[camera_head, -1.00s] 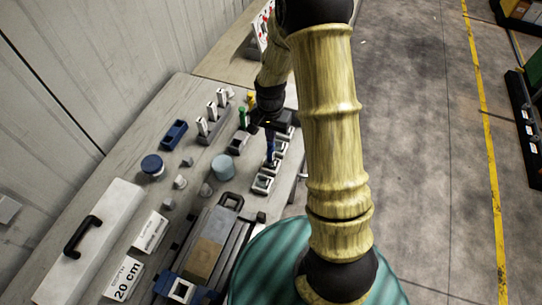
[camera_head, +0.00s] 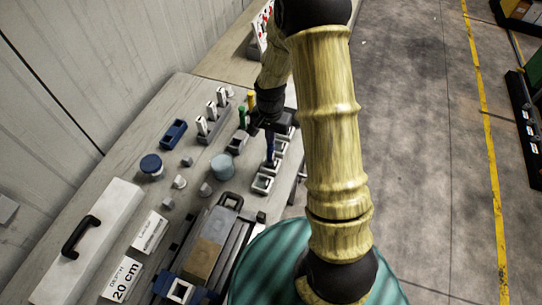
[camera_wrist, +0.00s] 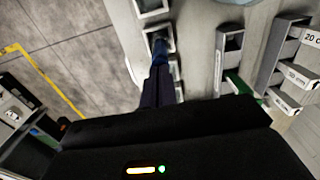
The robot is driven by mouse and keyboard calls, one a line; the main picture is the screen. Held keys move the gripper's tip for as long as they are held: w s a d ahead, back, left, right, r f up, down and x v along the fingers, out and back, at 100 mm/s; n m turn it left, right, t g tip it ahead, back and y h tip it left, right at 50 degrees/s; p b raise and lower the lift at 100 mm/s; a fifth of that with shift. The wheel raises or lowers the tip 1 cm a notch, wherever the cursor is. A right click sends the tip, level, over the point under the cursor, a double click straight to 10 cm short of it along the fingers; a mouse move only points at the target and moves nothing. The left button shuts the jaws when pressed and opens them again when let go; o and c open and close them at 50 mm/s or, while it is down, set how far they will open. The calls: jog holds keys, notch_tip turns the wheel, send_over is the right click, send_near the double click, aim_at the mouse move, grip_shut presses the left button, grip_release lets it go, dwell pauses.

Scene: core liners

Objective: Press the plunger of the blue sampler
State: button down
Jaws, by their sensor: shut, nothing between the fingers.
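My gripper (camera_head: 270,150) points down over the row of pale square sockets at the table's right edge. In the wrist view its dark narrow fingers (camera_wrist: 157,85) are shut together. A small blue piece (camera_wrist: 160,47), apparently the blue sampler, shows just beyond the fingertips, at one square socket (camera_wrist: 158,34). The fingers and the wrist housing hide most of it, so I cannot tell whether they touch its plunger. In the head view the fingers and the sampler blend into one dark blue upright shape.
A grey-blue cylinder (camera_head: 222,167), a blue-topped round pot (camera_head: 151,165) and a blue tray (camera_head: 173,134) stand farther left. Open floor lies right.

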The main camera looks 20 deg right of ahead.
jog(key=shift+s+f+b, duration=0.1)
jog(key=shift+f+b, duration=0.4)
jog(key=shift+f, duration=0.25)
dwell(0.7)
jog(key=shift+r+p, duration=2.7)
jog(key=shift+r, duration=0.9)
jog(key=s+r+n+t+b, duration=0.2)
jog(key=s+r+n+b, duration=0.2)
jog(key=s, duration=1)
notch_tip(320, 180, up, 4)
jog(key=n, duration=0.3)
jog(key=shift+t+b, duration=0.3)
jog(key=shift+b, duration=0.1)
